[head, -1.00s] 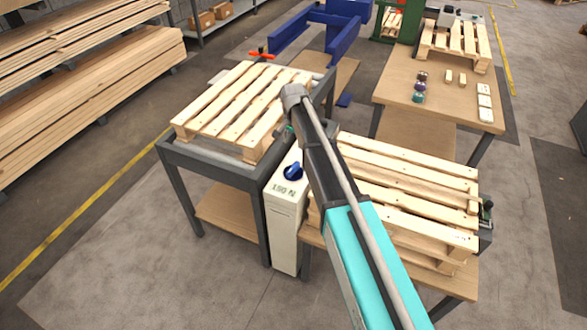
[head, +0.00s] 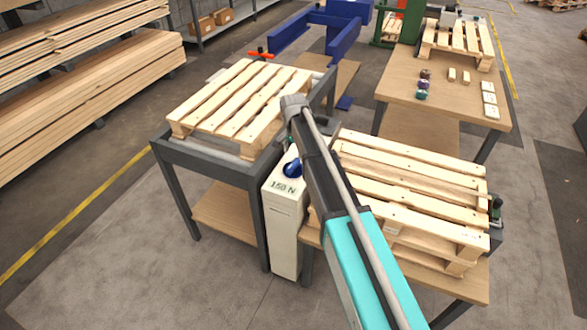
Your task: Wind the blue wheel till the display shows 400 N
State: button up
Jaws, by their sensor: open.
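The blue wheel (head: 292,168) sits on top of a narrow cream cabinet (head: 285,235) between the two pallet tables. My arm passes just to the right of the wheel and hides what lies behind it. The display (head: 284,187) is on the cabinet's upper front below the wheel and appears to read 150 N. My arm reaches up from the bottom right, its far end above the gap between the tables. My gripper cannot be made out; the arm seems to hide it.
A pallet (head: 240,100) lies on the dark-framed table (head: 205,160) left of the cabinet. Stacked pallets (head: 420,190) stand close on the right. A wooden table (head: 440,95) with small parts is at the back right. Open floor lies in front.

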aim_at(293, 163)
jog(key=shift+f+b, duration=2.85)
jog(key=shift+f, duration=0.3)
grip_shut()
